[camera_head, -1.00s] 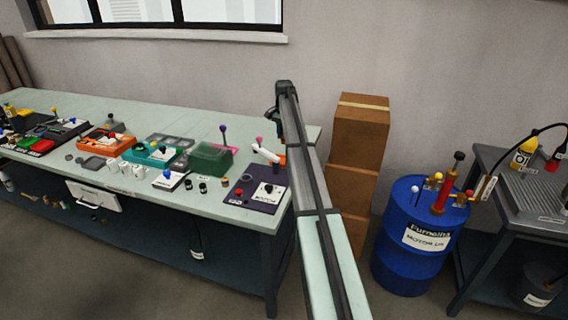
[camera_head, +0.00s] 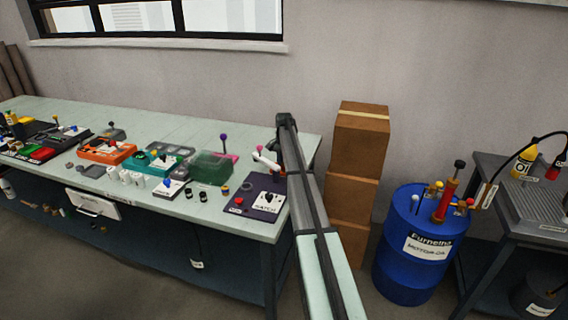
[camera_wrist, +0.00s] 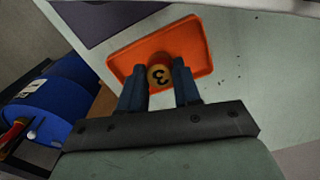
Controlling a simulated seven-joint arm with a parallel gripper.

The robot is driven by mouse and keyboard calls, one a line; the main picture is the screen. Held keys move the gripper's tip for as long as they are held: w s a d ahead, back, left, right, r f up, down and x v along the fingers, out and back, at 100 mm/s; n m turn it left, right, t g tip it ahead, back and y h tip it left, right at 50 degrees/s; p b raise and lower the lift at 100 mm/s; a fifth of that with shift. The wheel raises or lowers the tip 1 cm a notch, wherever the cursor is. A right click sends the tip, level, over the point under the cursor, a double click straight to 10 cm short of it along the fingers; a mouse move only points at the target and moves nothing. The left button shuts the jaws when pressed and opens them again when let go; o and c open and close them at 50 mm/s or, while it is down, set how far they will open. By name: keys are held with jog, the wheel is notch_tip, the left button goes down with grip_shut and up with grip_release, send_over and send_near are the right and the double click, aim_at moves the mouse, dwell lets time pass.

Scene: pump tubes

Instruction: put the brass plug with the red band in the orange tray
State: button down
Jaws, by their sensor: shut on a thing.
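In the wrist view my gripper (camera_wrist: 159,87) is shut on a round brass-coloured plug (camera_wrist: 158,76), seen end-on with a dark "3" on its face. In the head view my arm covers the gripper, and I cannot make out the tray clearly.
The pale green bench (camera_head: 215,217) holds several coloured trays and small parts, with a dark purple board (camera_head: 253,205) near its right end. Cardboard boxes (camera_head: 357,145) stand behind my arm. A blue drum (camera_head: 398,263) stands to the right, beside a grey bench (camera_head: 535,210).

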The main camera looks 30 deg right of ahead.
jog(key=shift+f, duration=0.1)
jog(key=c, duration=0.8)
grip_release()
notch_tip(320, 180, up, 12)
jog(key=shift+r, duration=0.15)
dwell(0.4)
